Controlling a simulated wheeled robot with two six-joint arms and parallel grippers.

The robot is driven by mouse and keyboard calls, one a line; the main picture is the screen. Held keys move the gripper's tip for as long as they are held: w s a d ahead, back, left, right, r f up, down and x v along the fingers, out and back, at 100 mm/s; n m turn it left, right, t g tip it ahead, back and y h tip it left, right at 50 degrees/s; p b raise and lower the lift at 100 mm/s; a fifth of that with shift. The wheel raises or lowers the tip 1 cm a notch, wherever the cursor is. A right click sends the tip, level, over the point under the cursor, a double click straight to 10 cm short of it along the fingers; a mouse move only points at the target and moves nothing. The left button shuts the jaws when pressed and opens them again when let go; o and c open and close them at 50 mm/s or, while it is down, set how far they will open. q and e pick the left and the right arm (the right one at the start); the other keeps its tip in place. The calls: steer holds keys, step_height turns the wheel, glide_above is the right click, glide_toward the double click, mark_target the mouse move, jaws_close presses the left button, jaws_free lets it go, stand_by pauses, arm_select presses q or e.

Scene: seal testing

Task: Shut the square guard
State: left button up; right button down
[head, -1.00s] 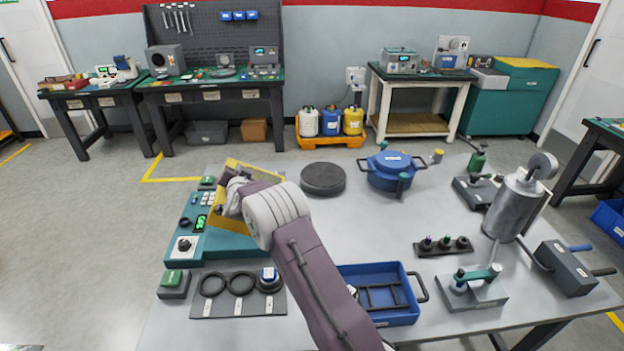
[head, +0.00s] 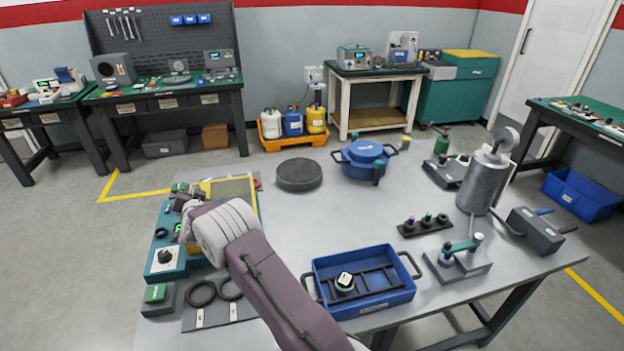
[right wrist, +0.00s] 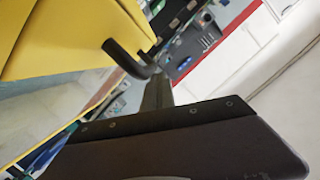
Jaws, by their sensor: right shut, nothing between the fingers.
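The square guard (head: 232,189) is a yellow frame around a dull see-through pane, at the far right part of the teal control box (head: 163,258) in the head view. The head view does not show clearly how far it is tilted. In the right wrist view its yellow frame (right wrist: 60,35) fills the upper left, with a black bent handle (right wrist: 125,58) beside it. My right gripper (head: 182,202) is shut and empty, over the box at the guard's left side. My wrist hides part of the box and the guard's lower edge. My left gripper is out of view.
A mat with black rings (head: 216,314) lies in front of the box. A blue tray (head: 363,311) holding a small round part is right of my arm. A dark disc (head: 298,174) and blue pot (head: 363,158) stand behind. The table's middle is clear.

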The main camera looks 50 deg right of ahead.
steer(key=shift+s+a+f, duration=0.1)
steer(key=shift+a+f, duration=0.1)
steer(key=shift+f, duration=0.25)
step_height(320, 180, up, 5)
steer(key=p, duration=0.3)
arm_select(q)
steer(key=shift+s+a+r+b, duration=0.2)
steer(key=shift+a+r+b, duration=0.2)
steer(key=shift+b, duration=0.6)
arm_select(e)
steer(key=v, duration=0.9)
steer(key=shift+s+r, duration=0.2)
steer(key=shift+s, duration=0.2)
